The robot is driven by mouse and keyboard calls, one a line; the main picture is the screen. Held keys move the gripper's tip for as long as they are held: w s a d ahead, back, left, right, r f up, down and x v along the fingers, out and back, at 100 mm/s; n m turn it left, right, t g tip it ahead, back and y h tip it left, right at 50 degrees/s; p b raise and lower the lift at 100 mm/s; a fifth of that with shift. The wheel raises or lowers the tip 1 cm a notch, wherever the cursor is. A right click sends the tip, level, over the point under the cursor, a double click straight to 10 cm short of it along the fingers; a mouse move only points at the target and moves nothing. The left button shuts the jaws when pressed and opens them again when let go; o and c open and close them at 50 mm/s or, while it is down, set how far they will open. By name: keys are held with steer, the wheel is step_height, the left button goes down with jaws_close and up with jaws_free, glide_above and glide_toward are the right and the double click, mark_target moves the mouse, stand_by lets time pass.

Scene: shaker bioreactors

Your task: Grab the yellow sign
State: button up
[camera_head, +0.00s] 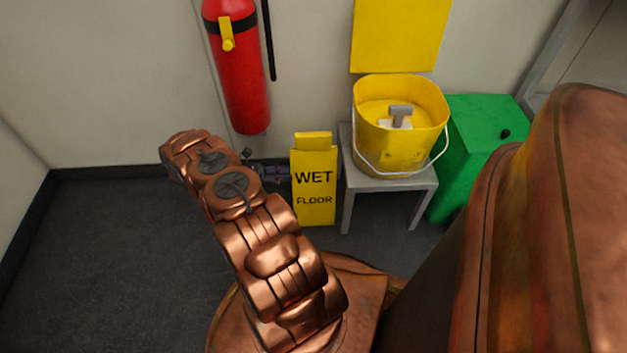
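The yellow sign (315,187) stands upright on the dark floor near the back wall, with "WET FLOOR" in black letters and a narrower top part. My copper-coloured arm reaches up from the bottom of the view and bends toward the sign's left side. My gripper (284,174) is small, dark and partly hidden behind the arm's wrist links. Its tip is right at the sign's left edge, near the height of the word "WET". I cannot tell whether it touches the sign or whether its fingers are open or shut.
A grey stool (390,187) holding a yellow bucket (372,150) stands close to the sign's right. A green bin (485,120) is further right. A red fire extinguisher (240,85) hangs on the wall above left. The floor (110,240) at left is clear.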

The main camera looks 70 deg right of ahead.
mark_target(312, 179)
steer(key=shift+s+d+f+b, duration=0.5)
steer(key=shift+s+b, duration=0.1)
steer(key=shift+s, duration=0.55)
steer(key=shift+s+d+f+b, duration=0.35)
steer(key=shift+s+d+b, duration=0.25)
steer(key=shift+s, duration=0.55)
steer(key=shift+s+d+f+b, duration=0.45)
steer(key=shift+s+b, duration=0.2)
steer(key=shift+s, duration=0.5)
steer(key=shift+s+d+r, duration=0.1)
steer(key=shift+s+d, duration=0.15)
steer(key=shift+s, duration=0.4)
steer(key=shift+c, duration=0.2)
jaws_close()
